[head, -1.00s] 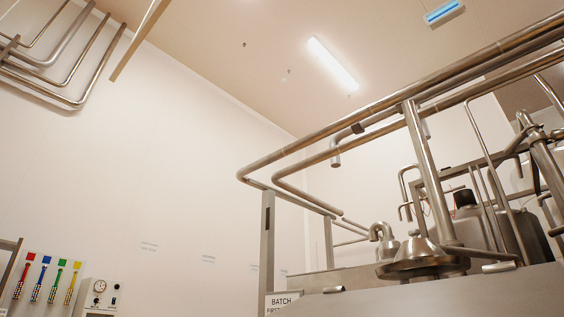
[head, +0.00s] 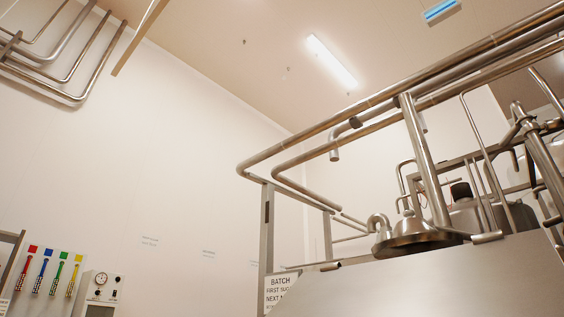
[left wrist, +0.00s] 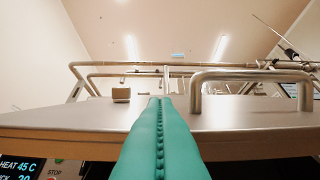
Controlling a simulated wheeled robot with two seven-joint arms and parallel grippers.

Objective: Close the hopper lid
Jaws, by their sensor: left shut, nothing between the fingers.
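A broad grey metal panel (head: 430,285), which looks like the hopper lid, fills the lower right of the head view. I cannot tell how far open it is. In the left wrist view a flat metal plate (left wrist: 80,117) stretches across the picture, with a bar handle (left wrist: 250,76) standing on its right side. My left gripper (left wrist: 160,102) is shut and empty, its teal fingers reaching over the plate's near edge, left of the handle. I cannot tell whether they touch the plate. Neither gripper shows in the head view.
Steel pipe rails (head: 330,125) run above the panel. A conical metal fitting (head: 415,237) stands behind its upper edge. A batch sign (head: 281,290) is at its left. A control box (head: 100,288) and coloured tools (head: 55,275) are on the left wall.

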